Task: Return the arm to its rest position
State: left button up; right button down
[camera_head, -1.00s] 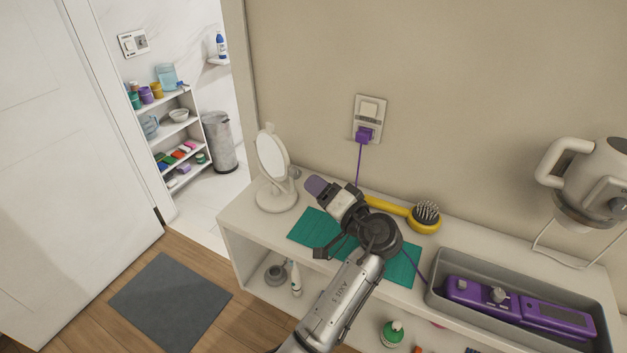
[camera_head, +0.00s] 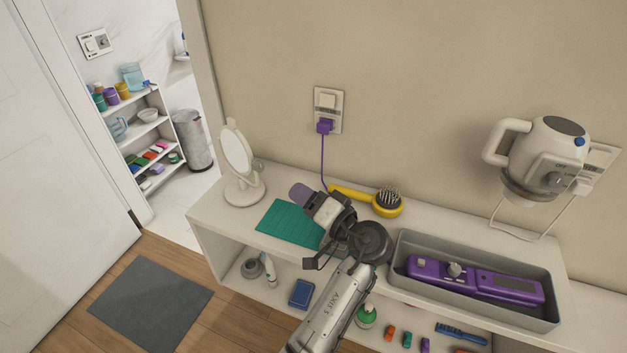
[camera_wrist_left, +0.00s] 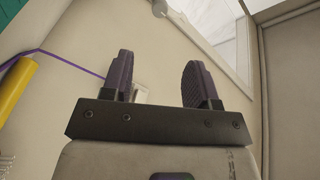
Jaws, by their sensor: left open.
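My left arm comes in from the bottom of the head view and reaches over the front of the white shelf (camera_head: 210,220). My left gripper (camera_head: 299,193) is above the teal mat (camera_head: 285,222), pointing left. In the left wrist view its two dark fingers (camera_wrist_left: 160,85) stand apart with nothing between them. My right gripper is not in view.
A round mirror (camera_head: 238,150) stands left of the gripper. A yellow hairbrush (camera_head: 386,202) lies behind the arm. A grey tray (camera_head: 400,250) holds a purple device (camera_head: 510,287). A purple plug (camera_head: 324,126) with a cord sits in the wall socket. A kettle-like appliance (camera_head: 545,150) hangs at right.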

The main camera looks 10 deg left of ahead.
pick_arm(q)
jog(key=shift+f, duration=0.1)
jog(key=s+a+f+m+g+h+p, duration=0.1)
jog(key=s+a+f+g+h, duration=0.3)
jog(key=s+f, duration=0.75)
jog(key=s+a+f+h+p, duration=0.2)
jog(key=s+f+h, duration=0.45)
jog(key=s, duration=0.95)
jog(key=s+a+f+m+g+h+p, duration=0.1)
jog(key=s+a+f+g+h, duration=0.15)
jog(key=s+f+h, duration=0.8)
notch_tip(320, 180, up, 41)
jog(key=s+t+y+p, duration=0.1)
jog(key=y+p, duration=0.4)
jog(key=p, duration=3.2)
jog(key=shift+s+a+f+p, duration=0.2)
jog(key=shift+s+a+p, duration=0.15)
jog(key=shift+s, duration=0.25)
